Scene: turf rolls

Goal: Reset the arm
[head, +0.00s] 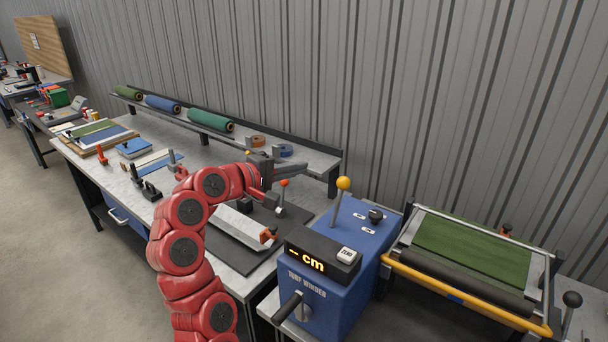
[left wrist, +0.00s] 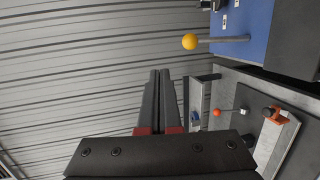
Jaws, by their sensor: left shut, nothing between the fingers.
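My left arm is red and reaches up over the workbench in the head view. Its gripper (head: 270,160) is in front of the back shelf, near the rolls of tape. In the left wrist view my left gripper (left wrist: 160,75) is shut and empty, its two dark fingers together and pointing at the grey corrugated wall (left wrist: 80,60). The blue turf winder (head: 340,260) stands to the right of the gripper, with a yellow-knobbed lever (head: 343,184) and a display reading "-- cm". The yellow knob also shows in the left wrist view (left wrist: 190,42). My right gripper is not in view.
A grey bench (head: 236,258) with a dark mat and an orange-knobbed lever lies below the arm. Green, blue and teal turf rolls (head: 210,120) lie on the back shelf. A frame with green turf (head: 472,248) and a yellow bar stands right of the winder.

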